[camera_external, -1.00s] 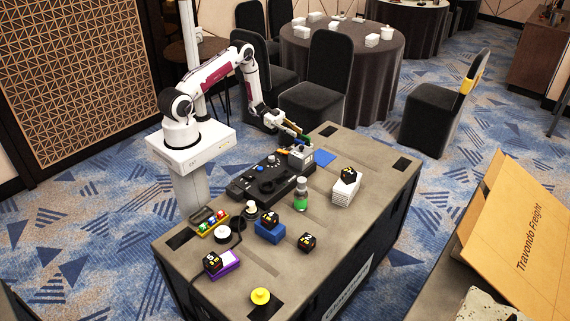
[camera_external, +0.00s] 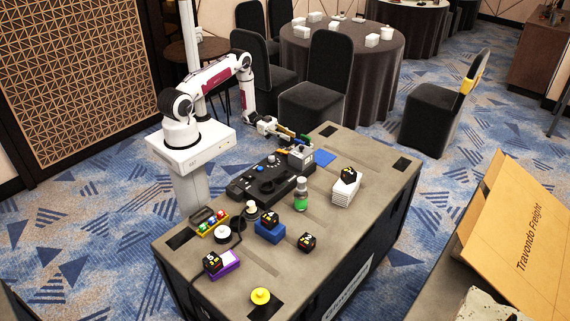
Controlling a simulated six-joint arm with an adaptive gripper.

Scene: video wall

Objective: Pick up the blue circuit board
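A flat blue piece (camera_external: 324,158), which looks like the blue circuit board, lies on the far part of the grey case top (camera_external: 345,220). Its markings are too small to make out. My gripper (camera_external: 300,137) reaches in from the left over the case's far left edge, to the left of and beyond the blue piece, apparently apart from it. Small yellow and green parts show at its end; I cannot tell whether they belong to it or to something near it. Its fingers are too small to show whether they are open or shut.
A grey box-shaped device (camera_external: 300,157) stands close in front of my gripper, beside a black control panel (camera_external: 268,180). A green-and-white bottle (camera_external: 301,195), white stack (camera_external: 345,188), blue block (camera_external: 270,231) and yellow knob (camera_external: 261,296) stand nearer. A black dark-topped patch (camera_external: 328,131) lies beyond.

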